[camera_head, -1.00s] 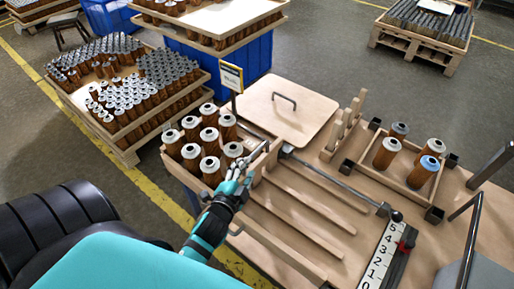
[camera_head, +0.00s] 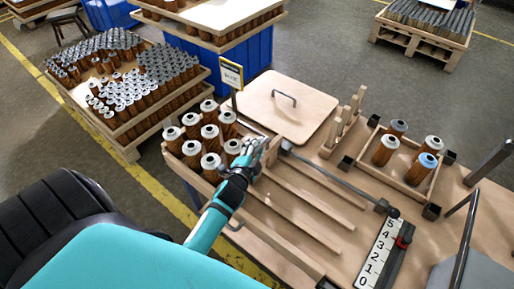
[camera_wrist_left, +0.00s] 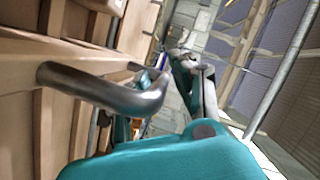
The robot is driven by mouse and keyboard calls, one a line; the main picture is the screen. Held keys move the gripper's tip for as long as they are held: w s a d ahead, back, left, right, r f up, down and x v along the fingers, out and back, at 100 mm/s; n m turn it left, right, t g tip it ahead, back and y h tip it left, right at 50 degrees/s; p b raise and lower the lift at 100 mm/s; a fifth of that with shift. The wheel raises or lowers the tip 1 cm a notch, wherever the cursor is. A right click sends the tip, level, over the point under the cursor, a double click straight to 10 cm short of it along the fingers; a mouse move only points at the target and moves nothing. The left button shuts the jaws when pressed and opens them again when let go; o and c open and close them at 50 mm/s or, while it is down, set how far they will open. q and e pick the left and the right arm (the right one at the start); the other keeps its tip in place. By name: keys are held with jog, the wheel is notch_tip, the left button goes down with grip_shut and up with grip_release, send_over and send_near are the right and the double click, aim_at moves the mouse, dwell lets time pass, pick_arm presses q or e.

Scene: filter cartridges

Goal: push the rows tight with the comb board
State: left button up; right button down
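Several brown filter cartridges (camera_head: 208,133) with pale grey caps stand upright in close rows at the left end of the worktable. My left gripper (camera_head: 252,152) is at the right edge of this group, close to the front-right cartridges. Its fingers are small and overlap metal parts there, so I cannot tell whether they are open, shut or touching anything. The left wrist view shows a bent metal handle (camera_wrist_left: 110,90) on a wooden part, close to the camera. A wooden piece with upright prongs (camera_head: 345,118) stands at the back; I cannot tell whether it is the comb board.
Bare wooden slats (camera_head: 300,215) run across the table right of the cartridges. A flat board with a handle (camera_head: 285,105) lies behind. A wooden tray (camera_head: 392,178) holds several cartridges, one blue-topped. A numbered scale (camera_head: 380,255) lies at the front right.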

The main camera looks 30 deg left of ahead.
pick_arm(q)
jog(key=c, duration=0.4)
grip_shut()
pick_arm(e)
jog(key=shift+w, duration=0.4)
pick_arm(q)
jog(key=w+a, duration=0.1)
jog(key=a, duration=1.3)
jog(key=shift+a, duration=0.2)
pick_arm(e)
jog(key=shift+r, duration=0.2)
pick_arm(q)
jog(key=o, duration=0.7)
grip_release()
pick_arm(e)
jog(key=shift+a, duration=0.15)
